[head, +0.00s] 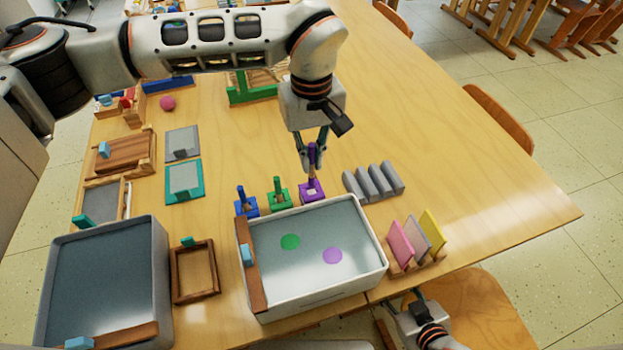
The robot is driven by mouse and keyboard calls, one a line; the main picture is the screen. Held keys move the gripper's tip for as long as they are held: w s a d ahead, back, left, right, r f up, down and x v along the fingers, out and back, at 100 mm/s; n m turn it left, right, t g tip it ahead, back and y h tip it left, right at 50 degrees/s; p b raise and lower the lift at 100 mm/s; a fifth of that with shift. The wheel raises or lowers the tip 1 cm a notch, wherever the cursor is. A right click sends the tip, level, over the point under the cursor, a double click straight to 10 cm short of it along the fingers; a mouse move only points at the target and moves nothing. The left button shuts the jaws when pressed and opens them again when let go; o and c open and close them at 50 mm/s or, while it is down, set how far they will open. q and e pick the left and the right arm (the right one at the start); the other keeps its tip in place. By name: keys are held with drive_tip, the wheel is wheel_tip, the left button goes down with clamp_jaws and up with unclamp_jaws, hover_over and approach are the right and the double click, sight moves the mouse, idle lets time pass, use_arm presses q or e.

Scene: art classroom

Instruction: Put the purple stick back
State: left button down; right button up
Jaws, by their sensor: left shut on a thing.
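My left gripper (313,160) points down, shut on the purple stick (312,150). The stick is upright between the fingers, directly over the purple stand (314,195). Its lower end meets the stand in the picture; I cannot tell whether it is seated in it. A blue stick in a blue stand (246,208) and a green stick in a green stand (279,199) are to the left in the same row. My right gripper (404,300) is low at the table's front edge, partly seen, and its opening is unclear.
A white tray (378,275) of liquid with a green and a purple spot lies just in front of the stands. Grey ridged blocks (374,181) and a rack with coloured panels (418,240) are on the right. A grey tray (160,275) is front left. The table's right side is clear.

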sight(311, 144)
use_arm(q)
drive_tip(key=shift+f, duration=3.6)
drive_tip(key=shift+f, duration=0.15)
drive_tip(key=c, duration=2.2)
unclamp_jaws()
drive_tip(key=shift+o, duration=0.2)
wheel_tip(311, 144, up, 11)
drive_tip(key=shift+w+r, duration=0.1)
drive_tip(key=shift+r, duration=0.6)
